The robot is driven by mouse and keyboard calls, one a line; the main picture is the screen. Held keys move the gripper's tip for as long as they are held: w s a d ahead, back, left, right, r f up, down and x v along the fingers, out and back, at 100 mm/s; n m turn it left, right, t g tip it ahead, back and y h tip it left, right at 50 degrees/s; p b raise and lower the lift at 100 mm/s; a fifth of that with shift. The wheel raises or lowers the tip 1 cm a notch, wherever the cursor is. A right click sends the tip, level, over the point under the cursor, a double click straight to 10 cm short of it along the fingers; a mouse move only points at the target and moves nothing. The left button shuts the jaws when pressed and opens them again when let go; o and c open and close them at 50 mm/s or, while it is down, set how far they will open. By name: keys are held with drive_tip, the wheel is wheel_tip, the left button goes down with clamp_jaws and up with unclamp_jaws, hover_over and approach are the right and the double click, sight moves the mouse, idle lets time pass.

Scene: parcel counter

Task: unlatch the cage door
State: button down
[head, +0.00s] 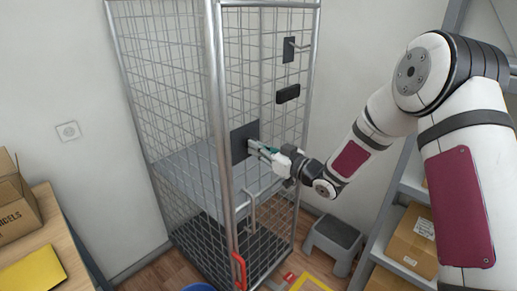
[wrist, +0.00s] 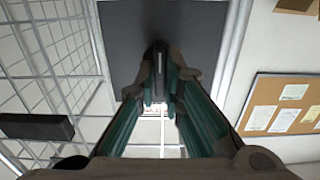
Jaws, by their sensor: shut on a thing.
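The cage door (head: 262,100) is a wire mesh panel in a grey tube frame on the tall roll cage, and it looks closed. A dark square plate (head: 238,136) sits at the door's mid height; in the wrist view the plate (wrist: 118,45) fills the top middle. My gripper (head: 256,147) is at this plate, coming from the right. In the wrist view my gripper (wrist: 160,105) has its teal-lined fingers converging on a dark, narrow latch handle (wrist: 159,56) in front of the plate. The fingers hide most of the handle.
Above are a small plate with a metal lever (head: 290,48) and a black block (head: 288,93). A bent metal bar (head: 252,213) and a red handle (head: 239,270) are lower. A grey step stool (head: 334,240) and shelving with boxes (head: 412,240) stand right.

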idle(0.4)
drive_tip(key=c, duration=1.7)
unclamp_jaws()
drive_tip(key=shift+d, duration=0.1)
drive_tip(key=v, duration=1.2)
